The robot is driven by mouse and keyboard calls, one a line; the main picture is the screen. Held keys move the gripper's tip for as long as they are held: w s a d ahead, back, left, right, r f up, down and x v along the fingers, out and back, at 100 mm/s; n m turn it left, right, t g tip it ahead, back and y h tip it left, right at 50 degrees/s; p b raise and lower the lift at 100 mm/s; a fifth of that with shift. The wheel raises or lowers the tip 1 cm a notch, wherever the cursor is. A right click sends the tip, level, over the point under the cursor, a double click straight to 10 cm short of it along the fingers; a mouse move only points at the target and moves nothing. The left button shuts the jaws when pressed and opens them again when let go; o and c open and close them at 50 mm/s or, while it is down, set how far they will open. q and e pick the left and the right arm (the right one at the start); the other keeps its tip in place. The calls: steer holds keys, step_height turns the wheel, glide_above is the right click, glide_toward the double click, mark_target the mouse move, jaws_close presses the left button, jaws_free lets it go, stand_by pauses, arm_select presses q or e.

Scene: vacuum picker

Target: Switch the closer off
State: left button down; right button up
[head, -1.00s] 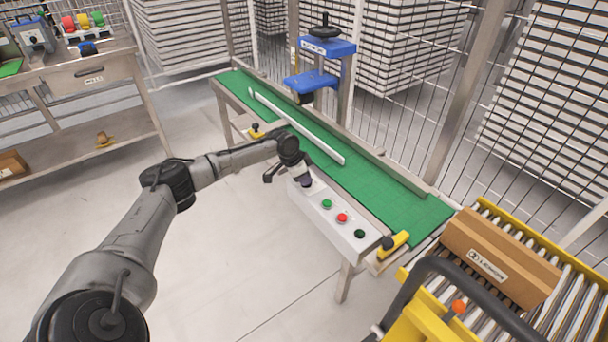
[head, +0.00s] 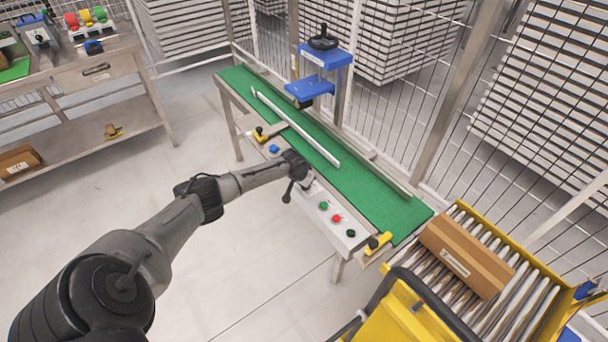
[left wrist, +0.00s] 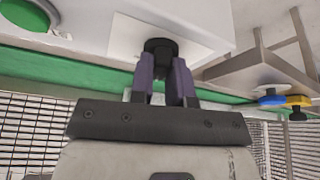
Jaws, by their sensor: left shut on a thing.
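The closer (head: 325,72) is the blue machine with a black handwheel, standing over a green conveyor belt (head: 345,185). A white control box (head: 345,234) on the conveyor's near side carries a green button (head: 323,206), a red button (head: 337,218) and a black button (head: 351,233). In the left wrist view, my left gripper (left wrist: 161,72) has its purple fingers closed on a black knob (left wrist: 160,47) on a white panel. In the head view, my wrist hides this knob and the fingertips. My right gripper is not in view.
A blue button (head: 274,149) and a yellow-black part (head: 262,134) sit left of my wrist on the conveyor edge. Another yellow-black part (head: 378,242) is at the box's right end. A brown carton (head: 465,255) lies on rollers at right. A workbench (head: 90,75) stands at left.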

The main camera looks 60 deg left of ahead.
arm_select(q)
steer(key=shift+s+f+n+p, duration=0.15)
steer(key=shift+f+n+p, duration=0.15)
steer(key=shift+n+p, duration=0.4)
steer(key=shift+f+y, duration=0.1)
steer(key=shift+y, duration=0.2)
steer(key=c, duration=1.2)
jaws_free()
steer(key=shift+o, duration=0.6)
steer(key=shift+a+r, duration=0.1)
steer(key=shift+r, duration=0.25)
steer(key=p+v, duration=0.6)
steer(key=v, duration=0.7)
steer(key=shift+r, duration=0.5)
